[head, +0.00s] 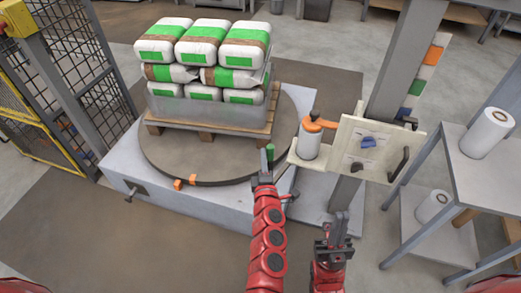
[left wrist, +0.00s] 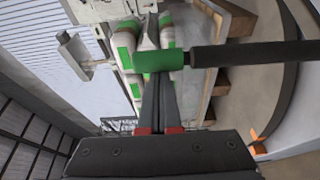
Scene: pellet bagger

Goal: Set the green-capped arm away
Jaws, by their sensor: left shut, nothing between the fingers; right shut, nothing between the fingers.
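The green cap (head: 270,149) of the arm shows as a small upright green piece at the front right of the turntable, just beyond my left gripper (head: 266,165). In the left wrist view the green cap (left wrist: 160,61) lies crosswise at the fingertips, with the arm's dark bar (left wrist: 250,53) running right from it. The left gripper (left wrist: 154,85) is shut with nothing between its fingers; whether the tips touch the cap I cannot tell. Most of the bar is hard to make out in the head view. My right gripper (head: 335,230) is shut and empty, low at the front.
White bags with green labels (head: 204,53) are stacked on a pallet on the round turntable (head: 165,160). A film roll (head: 309,143) with an orange piece (head: 319,124) and a cream panel (head: 352,145) stand right, by a grey post (head: 402,65). A rack (head: 475,160) holds white rolls at far right.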

